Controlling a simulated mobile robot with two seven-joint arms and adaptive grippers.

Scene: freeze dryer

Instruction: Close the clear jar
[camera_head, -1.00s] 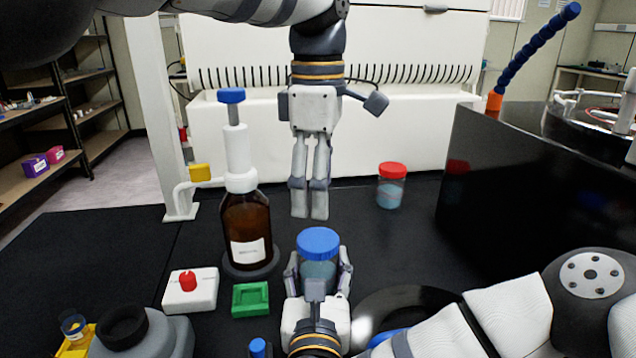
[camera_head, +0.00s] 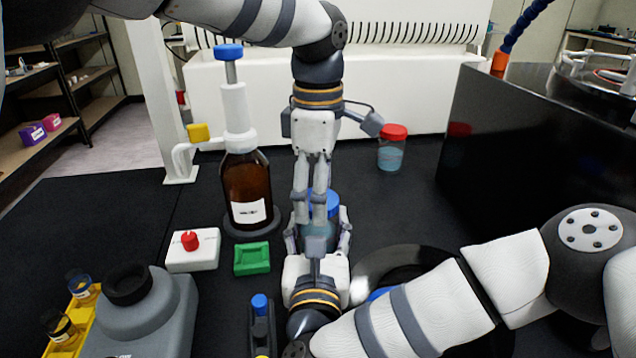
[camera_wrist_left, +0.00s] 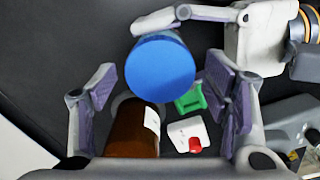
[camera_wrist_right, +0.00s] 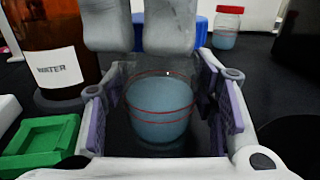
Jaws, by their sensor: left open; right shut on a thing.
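The clear jar (camera_head: 325,236) holds pale blue contents and stands upright between the fingers of my right gripper (camera_head: 318,230), which is shut on it. The jar also shows in the right wrist view (camera_wrist_right: 160,112). A blue lid (camera_head: 333,202) is at the top of the jar; whether it is fully tight cannot be told. My left gripper (camera_head: 311,218) points down over the lid and is open. In the left wrist view, the lid (camera_wrist_left: 160,76) lies between its spread fingers, nearer the far side. In the right wrist view, left fingers partly hide the lid (camera_wrist_right: 198,32).
A brown bottle (camera_head: 247,190) with a pump stands close left of the grippers. A green tray (camera_head: 252,259) and a white block with a red knob (camera_head: 192,250) lie nearby. A red-lidded jar (camera_head: 391,150) stands behind right. A black cabinet (camera_head: 540,150) bounds the right.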

